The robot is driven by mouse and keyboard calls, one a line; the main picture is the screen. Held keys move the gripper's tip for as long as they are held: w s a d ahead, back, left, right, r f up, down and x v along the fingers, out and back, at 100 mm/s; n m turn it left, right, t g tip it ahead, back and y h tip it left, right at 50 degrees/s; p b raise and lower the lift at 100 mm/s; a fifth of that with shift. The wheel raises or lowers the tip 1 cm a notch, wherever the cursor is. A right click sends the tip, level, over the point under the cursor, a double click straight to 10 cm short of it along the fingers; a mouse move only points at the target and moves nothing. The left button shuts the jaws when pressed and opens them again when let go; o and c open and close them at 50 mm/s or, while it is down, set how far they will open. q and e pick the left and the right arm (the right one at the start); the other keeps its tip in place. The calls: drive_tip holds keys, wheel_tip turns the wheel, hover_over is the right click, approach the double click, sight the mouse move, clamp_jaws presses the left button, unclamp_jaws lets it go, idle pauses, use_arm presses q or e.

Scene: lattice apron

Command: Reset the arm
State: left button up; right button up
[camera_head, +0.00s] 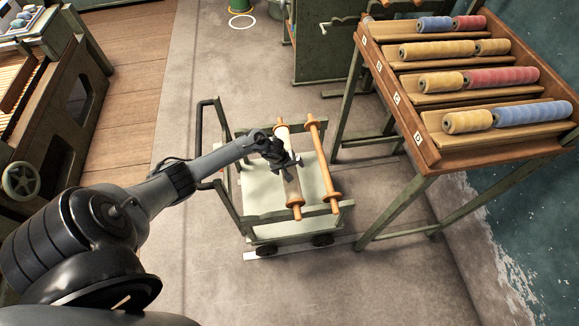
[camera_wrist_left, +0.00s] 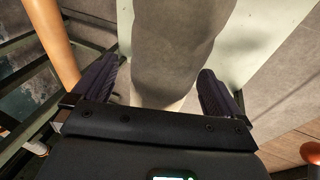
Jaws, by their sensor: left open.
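My left gripper (camera_head: 282,160) is over the pale roll (camera_head: 292,187) on the near wooden spindle of the green cart (camera_head: 255,190). In the left wrist view the gripper (camera_wrist_left: 158,88) is open, with one finger on each side of the roll (camera_wrist_left: 178,45). The roll is mostly in shadow there, and I cannot tell whether the fingers touch it. A second, bare wooden spindle (camera_head: 324,165) lies beside the roll on the cart. My right gripper is not in view.
A slanted wooden rack (camera_head: 428,158) with yellow, blue and red spools stands to the right of the cart. A wooden machine with a handwheel (camera_head: 20,181) stands at the left. Grey floor (camera_head: 205,255) is clear around the cart's front left.

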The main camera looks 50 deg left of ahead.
use_arm(q)
drive_tip(key=p+v, duration=0.5)
drive_tip(key=v, duration=0.4)
drive_tip(key=shift+r, duration=0.1)
drive_tip(key=shift+d+m, duration=0.3)
drive_tip(key=shift+d, duration=0.2)
drive_tip(key=d+m, duration=0.1)
drive_tip(key=d, duration=0.1)
drive_tip(key=s+d+m, duration=0.1)
drive_tip(key=d, duration=0.2)
drive_tip(key=d+r+m, duration=0.1)
drive_tip(key=d+m, duration=0.1)
drive_tip(key=d, duration=0.1)
drive_tip(key=shift+s+y+p, duration=0.3)
drive_tip(key=shift+s+p, duration=0.05)
drive_tip(key=s+d+r+m+p, duration=0.2)
drive_tip(key=s+d+r+m, duration=0.8)
drive_tip(key=s+d+r, duration=0.8)
wheel_tip(320, 180, up, 39)
drive_tip(key=w+a+p, duration=0.1)
drive_tip(key=p, duration=3.6)
drive_tip(key=shift+w+a+r+h+p, duration=0.15)
drive_tip(key=shift+w+h+p, duration=0.05)
drive_tip(key=shift+h+p, duration=0.2)
